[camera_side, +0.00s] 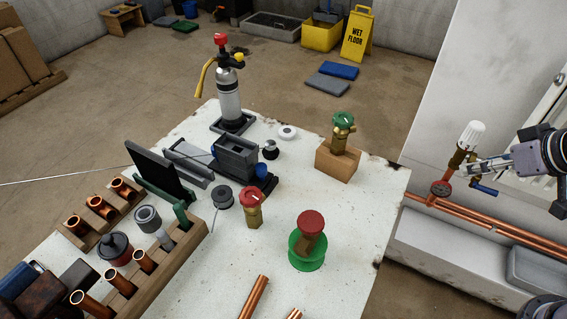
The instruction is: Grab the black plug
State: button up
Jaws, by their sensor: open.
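My gripper (474,168) is at the right, by the wall, beside a brass valve with a white knob (470,134). It is open, with its fingers pointing left; I cannot tell whether they touch the valve. No part is clearly the black plug. A small black rounded piece with a pale part (270,149) stands on the white table, right of a grey vise. A dark cap on a red base (115,248) stands at the table's left, and a dark grey spool (223,197) lies near the middle. My gripper is well away from all three.
Copper pipes (490,221) run along the wall.

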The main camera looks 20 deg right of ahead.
jog(key=w+a+r+n+g, duration=0.1)
jog(key=w+a+r+n, duration=0.45)
jog(key=w+n, duration=0.3)
jog(key=n+g, duration=0.3)
jog(key=n, duration=2.2)
send_over(271, 143)
jog(key=s, duration=0.3)
notch_tip(271, 143, down, 12)
jog(key=shift+h, duration=0.4)
jog(key=shift+a+x, duration=0.15)
jog(key=shift+x, duration=1.6)
jog(key=shift+a+x, duration=0.15)
jog(key=shift+x, duration=1.65)
jog(key=shift+a+x, duration=0.15)
jog(key=shift+x, duration=1.6)
jog(key=shift+w, duration=0.1)
grip_shut()
